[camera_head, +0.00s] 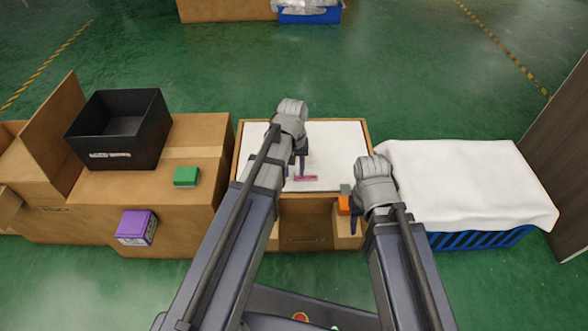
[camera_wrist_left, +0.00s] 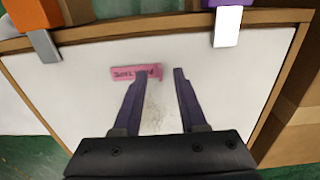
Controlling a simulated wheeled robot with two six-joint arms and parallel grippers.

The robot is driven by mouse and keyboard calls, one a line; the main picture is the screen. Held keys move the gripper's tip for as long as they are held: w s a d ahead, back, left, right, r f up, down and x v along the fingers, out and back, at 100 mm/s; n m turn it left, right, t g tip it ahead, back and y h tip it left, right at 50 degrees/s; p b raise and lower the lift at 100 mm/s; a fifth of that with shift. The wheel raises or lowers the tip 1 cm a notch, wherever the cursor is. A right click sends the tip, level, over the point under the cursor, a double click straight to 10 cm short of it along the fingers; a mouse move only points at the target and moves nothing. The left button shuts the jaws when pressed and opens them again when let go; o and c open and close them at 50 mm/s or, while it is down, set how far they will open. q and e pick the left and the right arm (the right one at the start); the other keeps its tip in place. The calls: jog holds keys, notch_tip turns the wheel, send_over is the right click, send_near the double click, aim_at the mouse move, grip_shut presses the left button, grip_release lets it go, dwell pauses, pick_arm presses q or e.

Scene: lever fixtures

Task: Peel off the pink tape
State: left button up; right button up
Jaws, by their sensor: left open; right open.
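The pink tape (camera_head: 307,178) is a short strip with dark lettering, lying on the white board (camera_head: 340,150) near its front edge. In the left wrist view the tape (camera_wrist_left: 128,74) lies flat and one finger overlaps its right part. My left gripper (camera_head: 303,167) is over the board at the tape. Its two fingers (camera_wrist_left: 158,82) are apart with nothing seen held between them; whether they touch the board I cannot tell. My right gripper (camera_head: 354,220) is open, low beside the board's front right corner.
An orange block (camera_head: 343,205) with a grey tab sits at the board's front edge. A purple block with a white tab (camera_wrist_left: 228,27) is at the same edge. Cartons with a black bin (camera_head: 120,130) stand left; a white-covered blue crate (camera_head: 465,180) stands right.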

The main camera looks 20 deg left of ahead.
pick_arm(q)
jog(key=shift+f+b, duration=0.45)
jog(key=shift+f, duration=0.4)
grip_shut()
dwell(1.7)
